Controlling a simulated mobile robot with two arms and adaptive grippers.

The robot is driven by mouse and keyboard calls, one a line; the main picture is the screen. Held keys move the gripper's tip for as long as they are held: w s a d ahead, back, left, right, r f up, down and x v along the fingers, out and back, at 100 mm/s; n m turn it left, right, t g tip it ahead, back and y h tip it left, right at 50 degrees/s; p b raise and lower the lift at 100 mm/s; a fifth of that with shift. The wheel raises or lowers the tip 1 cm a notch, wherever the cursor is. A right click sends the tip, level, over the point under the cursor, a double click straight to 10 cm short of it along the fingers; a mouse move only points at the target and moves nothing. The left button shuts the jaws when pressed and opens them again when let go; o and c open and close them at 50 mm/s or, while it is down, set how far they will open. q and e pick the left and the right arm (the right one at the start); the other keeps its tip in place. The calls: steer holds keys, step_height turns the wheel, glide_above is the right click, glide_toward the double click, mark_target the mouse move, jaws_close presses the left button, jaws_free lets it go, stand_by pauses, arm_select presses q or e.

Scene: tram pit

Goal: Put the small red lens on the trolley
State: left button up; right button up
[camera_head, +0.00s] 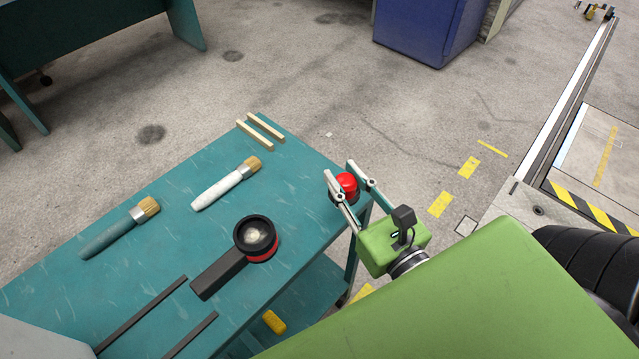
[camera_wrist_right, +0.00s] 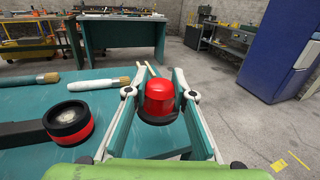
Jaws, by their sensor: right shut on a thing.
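The small red lens (camera_head: 347,184) is a red dome on a dark base. It sits between the fingers of my right gripper (camera_head: 342,171), which is shut on it. In the right wrist view the lens (camera_wrist_right: 160,97) is upright between the two fingers. My left gripper is not in view.
On the trolley top lie a black magnifier-like tool (camera_head: 256,238), a white-handled brush (camera_head: 225,184), a teal-handled brush (camera_head: 118,228), two wooden strips (camera_head: 258,131) and dark bars (camera_head: 142,315). A blue cabinet (camera_head: 425,30) stands beyond. Bare floor surrounds the trolley's far side.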

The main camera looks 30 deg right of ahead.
steer(key=w+f, duration=0.4)
steer(key=w, duration=0.1)
steer(key=w+f+p, duration=0.1)
steer(key=w+f, duration=0.1)
steer(key=w, duration=0.1)
steer(key=shift+w+f, duration=0.6)
steer(key=shift+f, duration=0.05)
steer(key=shift+w+f+b, duration=0.15)
steer(key=shift+f+b, duration=0.2)
steer(key=shift+f, duration=0.6)
steer(key=shift+w+f+b, duration=0.15)
steer(key=shift+f+b, duration=0.15)
steer(key=shift+f, duration=0.65)
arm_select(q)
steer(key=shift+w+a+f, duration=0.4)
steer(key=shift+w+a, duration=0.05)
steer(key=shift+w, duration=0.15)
arm_select(e)
steer(key=shift+f, duration=0.15)
steer(key=o, duration=1.1)
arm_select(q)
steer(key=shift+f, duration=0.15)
